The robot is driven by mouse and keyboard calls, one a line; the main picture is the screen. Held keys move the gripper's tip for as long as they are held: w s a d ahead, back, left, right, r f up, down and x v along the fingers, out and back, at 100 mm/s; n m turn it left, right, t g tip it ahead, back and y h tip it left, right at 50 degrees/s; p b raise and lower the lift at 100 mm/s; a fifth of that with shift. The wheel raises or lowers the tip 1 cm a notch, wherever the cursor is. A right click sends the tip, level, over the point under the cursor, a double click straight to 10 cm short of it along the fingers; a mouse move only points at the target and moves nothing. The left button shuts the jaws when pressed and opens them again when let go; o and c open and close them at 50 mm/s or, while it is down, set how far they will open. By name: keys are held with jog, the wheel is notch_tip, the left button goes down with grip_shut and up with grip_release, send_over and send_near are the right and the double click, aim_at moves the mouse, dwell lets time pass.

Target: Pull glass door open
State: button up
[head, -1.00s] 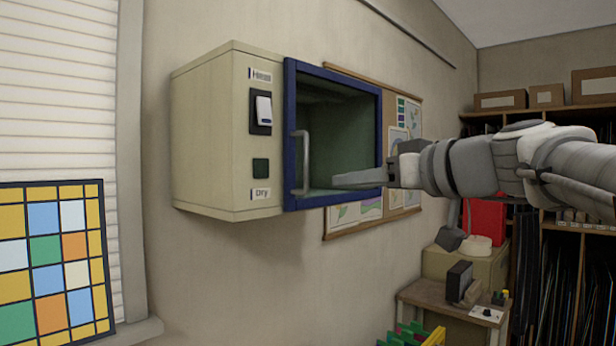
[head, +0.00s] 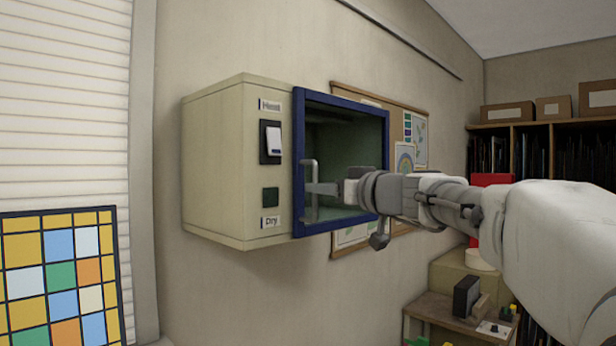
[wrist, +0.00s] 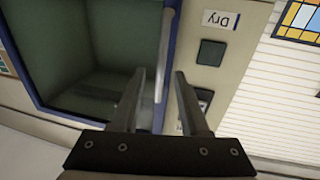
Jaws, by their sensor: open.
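The glass door (head: 296,165) has a blue frame and looks shut on the front of the cream cabinet (head: 215,165); the dark green inside shows through it. Its upright grey handle (head: 311,170) is on the left side of the frame. In the wrist view the blue frame (wrist: 172,45) runs beside the handle (wrist: 164,50). My gripper (head: 314,188) is at the lower half of the handle. In the wrist view its open fingers (wrist: 158,76) lie on either side of the handle, with a gap on the right. I cannot tell if either finger touches it.
A switch (head: 271,141), a dark green button (head: 270,196) and the "Heat" and "Dry" labels are left of the door. A pinboard (head: 408,110) hangs on the wall behind. A small bench (head: 440,306) stands low at right. A coloured glass panel (head: 60,285) is at lower left.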

aim_at(315, 215)
jog(key=shift+p+x, duration=0.45)
jog(key=shift+x, duration=1.25)
grip_shut()
